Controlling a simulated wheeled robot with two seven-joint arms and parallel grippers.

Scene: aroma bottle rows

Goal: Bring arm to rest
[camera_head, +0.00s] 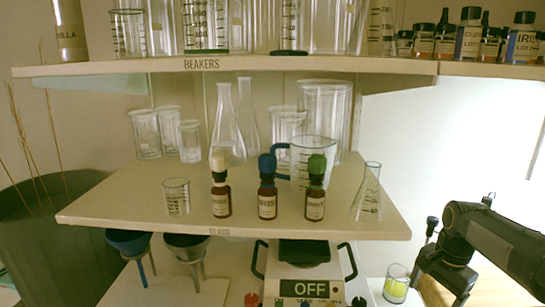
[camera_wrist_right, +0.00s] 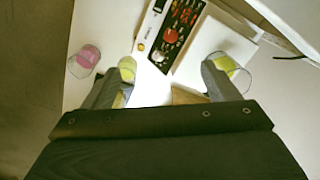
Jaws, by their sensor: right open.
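My right arm comes in from the right in the head view, and its gripper (camera_head: 436,262) is low at the right, below the shelf level. In the right wrist view the two fingers (camera_wrist_right: 165,82) are spread wide with nothing held between them. A small glass with yellow liquid (camera_head: 396,284) stands just left of the gripper in the head view. Three brown bottles stand in a row on the middle shelf: one with a cream top (camera_head: 221,196), one with a blue top (camera_head: 267,198) and one with a green top (camera_head: 315,199). My left gripper is out of view.
The middle shelf (camera_head: 120,212) also holds a small beaker (camera_head: 176,197), a measuring jug and a conical flask (camera_head: 368,193). Below it is a device reading OFF (camera_head: 308,289). In the wrist view, a glass with pink liquid (camera_wrist_right: 84,60) stands left of the fingers.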

